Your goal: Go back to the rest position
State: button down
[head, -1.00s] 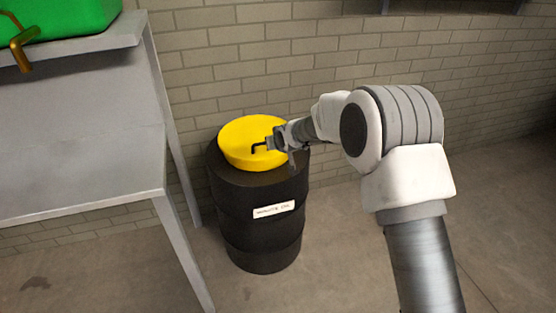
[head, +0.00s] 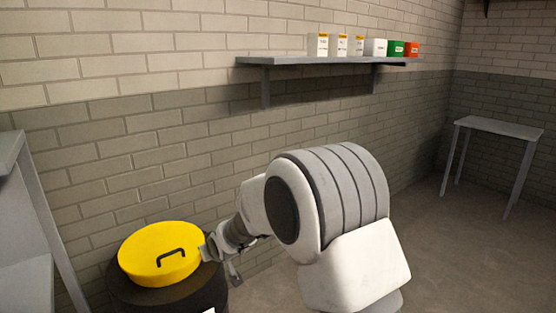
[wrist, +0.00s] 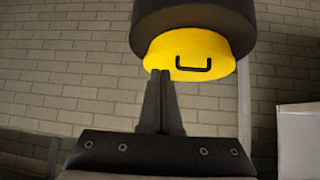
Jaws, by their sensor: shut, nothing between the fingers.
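My gripper (head: 207,251) is at the right edge of the yellow lid (head: 148,268) in the head view. The lid lies on a black drum (head: 190,299) and has a dark handle (head: 171,256) on top. In the wrist view my gripper (wrist: 160,74) has its two fingers together and empty. There the fingertips overlap the edge of the yellow lid (wrist: 218,52), to the left of its black handle (wrist: 193,67). I cannot tell whether the fingers touch the lid. The handle stands clear of the fingers.
A grey bench (head: 12,150) stands at the left, close to the drum. A wall shelf (head: 300,61) holds several small boxes. A small grey table (head: 500,128) stands at the far right. The floor (head: 440,240) between is clear.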

jog(key=s+d+r+m+h, duration=0.2)
jog(key=s+d+r, duration=0.45)
jog(key=d, duration=0.45)
jog(key=s+d+r+m+h, duration=0.1)
jog(key=s+d+r, duration=0.4)
jog(key=d+r, duration=0.45)
jog(key=s+d+m+g+h, duration=0.1)
jog(key=s+d+m, duration=0.1)
jog(key=s+d, duration=0.65)
jog(key=s+d+m+g+h, duration=0.15)
jog(key=s+d, duration=0.35)
jog(key=s, duration=0.7)
notch_tip(320, 180, up, 21)
jog(key=s+p, duration=0.1)
jog(key=p, duration=2)
jog(key=shift+a, duration=0.15)
jog(key=shift+a+f, duration=0.1)
jog(key=shift+f, duration=0.05)
